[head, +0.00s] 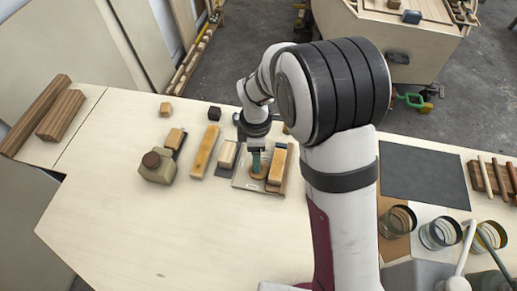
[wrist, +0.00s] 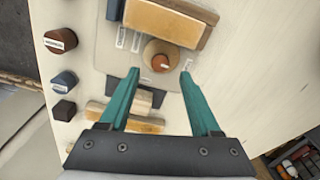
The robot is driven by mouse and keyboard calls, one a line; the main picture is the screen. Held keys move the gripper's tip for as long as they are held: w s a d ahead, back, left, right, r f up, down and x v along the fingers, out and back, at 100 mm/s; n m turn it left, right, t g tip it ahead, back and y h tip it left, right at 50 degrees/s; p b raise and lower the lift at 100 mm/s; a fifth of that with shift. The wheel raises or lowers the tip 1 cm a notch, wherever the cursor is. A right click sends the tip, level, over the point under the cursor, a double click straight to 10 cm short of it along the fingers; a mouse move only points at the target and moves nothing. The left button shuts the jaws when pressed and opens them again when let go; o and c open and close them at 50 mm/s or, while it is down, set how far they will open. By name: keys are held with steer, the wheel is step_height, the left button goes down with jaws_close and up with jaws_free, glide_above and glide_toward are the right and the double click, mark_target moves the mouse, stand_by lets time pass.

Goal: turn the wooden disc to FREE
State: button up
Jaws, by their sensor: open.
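The wooden disc (wrist: 149,50) is round and tan, with a reddish-brown knob (wrist: 161,62) on it, in the upper middle of the wrist view. It sits on a pale plate (wrist: 108,52) with small white labels whose text I cannot read. My gripper (wrist: 160,75) has two teal fingers, spread open and empty. In the wrist view their tips appear on either side of the disc's near edge; I cannot tell whether they touch it. In the head view my gripper (head: 256,160) points down over the disc (head: 258,176), partly hiding it.
A long wooden block (wrist: 165,22) lies close beyond the disc. Wooden pieces (wrist: 122,120) lie on the near side, beneath the fingers. Several dark-sided knobs (wrist: 60,40) stand to the left. The bench front (head: 130,235) is clear.

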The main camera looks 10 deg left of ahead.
steer(key=shift+f, duration=2)
steer(key=shift+c, duration=0.3)
jaws_close()
